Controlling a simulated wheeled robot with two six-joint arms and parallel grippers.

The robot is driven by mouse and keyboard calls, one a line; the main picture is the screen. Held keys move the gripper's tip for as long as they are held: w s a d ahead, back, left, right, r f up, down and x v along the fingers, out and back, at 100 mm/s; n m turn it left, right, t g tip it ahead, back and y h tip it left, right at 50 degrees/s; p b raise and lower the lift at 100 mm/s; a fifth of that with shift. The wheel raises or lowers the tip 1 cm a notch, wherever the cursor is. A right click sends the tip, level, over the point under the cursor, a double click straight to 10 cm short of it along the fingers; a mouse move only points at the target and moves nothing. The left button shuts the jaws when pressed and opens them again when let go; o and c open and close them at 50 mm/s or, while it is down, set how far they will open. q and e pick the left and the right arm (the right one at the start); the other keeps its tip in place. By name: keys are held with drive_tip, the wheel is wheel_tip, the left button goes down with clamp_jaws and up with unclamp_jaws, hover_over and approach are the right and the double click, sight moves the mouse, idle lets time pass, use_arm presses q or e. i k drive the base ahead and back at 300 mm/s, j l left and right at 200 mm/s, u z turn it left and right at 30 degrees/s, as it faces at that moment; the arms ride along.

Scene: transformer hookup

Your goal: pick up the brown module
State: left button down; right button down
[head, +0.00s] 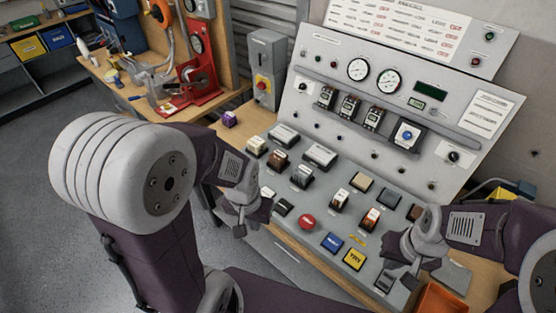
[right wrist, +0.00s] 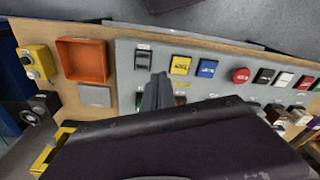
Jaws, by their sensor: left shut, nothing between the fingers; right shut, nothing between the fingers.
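A small brown module (head: 278,160) stands on the grey sloped panel, in the row between a cream-topped module (head: 256,146) and a dark grey module (head: 302,176). My left gripper (head: 240,229) is shut and empty, at the panel's left front edge, below and left of the brown module and apart from it. My right gripper (head: 408,283) is shut and empty over the panel's right front part, far from the brown module. In the right wrist view its closed fingers (right wrist: 158,92) show near the blue and yellow plates.
An upright panel with gauges (head: 388,79) rises behind. A red button (head: 307,222) and a yellow plate (head: 354,259) sit on the lower panel. A purple block (head: 229,118) stands on the wooden bench. An orange tray (right wrist: 83,60) lies beside the panel's right end.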

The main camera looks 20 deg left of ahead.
sight(279, 159)
drive_tip(key=i+j+z, duration=0.1)
drive_tip(key=j+z, duration=0.15)
drive_tip(key=j, duration=0.2)
drive_tip(key=i+j+z, duration=0.2)
drive_tip(key=j, duration=0.3)
drive_tip(key=k+j+z, duration=0.1)
drive_tip(key=j+z, duration=0.15)
drive_tip(key=j, duration=0.2)
drive_tip(key=j+z, duration=0.25)
drive_tip(key=j, duration=0.25)
drive_tip(key=j+z, duration=0.2)
drive_tip(key=j, duration=0.3)
drive_tip(key=k+j+z, duration=0.25)
drive_tip(key=j, duration=0.25)
drive_tip(key=j+z, duration=0.25)
drive_tip(key=j, duration=0.2)
drive_tip(key=k+j+z, duration=0.2)
drive_tip(key=j, duration=0.25)
